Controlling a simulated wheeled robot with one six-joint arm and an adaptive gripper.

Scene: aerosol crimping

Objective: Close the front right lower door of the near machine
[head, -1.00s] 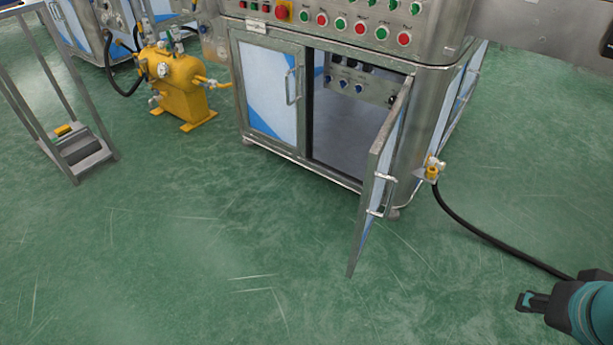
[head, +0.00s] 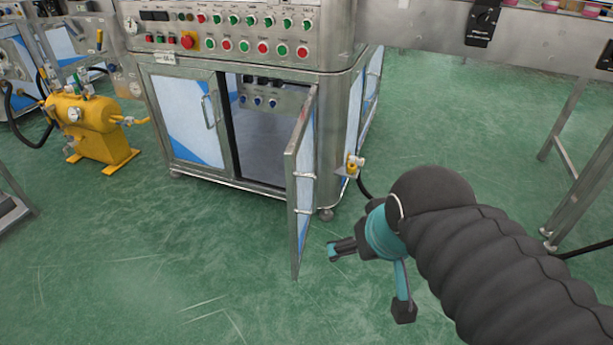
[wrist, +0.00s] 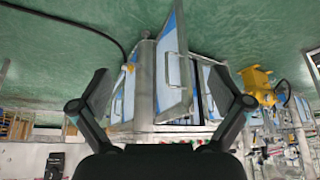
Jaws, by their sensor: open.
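The near machine (head: 245,45) stands at the top centre of the head view. Its front right lower door (head: 296,195), a steel frame with a blue-and-white panel and a bar handle, is swung wide open toward me. The cabinet interior (head: 262,140) shows behind it. My gripper (head: 335,250) is to the right of the door's lower part, apart from it and low over the floor. In the wrist view, which is upside down, my gripper (wrist: 162,82) is open and empty. The door (wrist: 173,65) shows beyond and between its fingers, with its handle visible.
The front left lower door (head: 188,118) is shut. A yellow valve fitting (head: 352,166) with a black hose sticks out at the machine's right corner, near my arm. A yellow tank (head: 95,125) stands at left. Green floor in front is clear.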

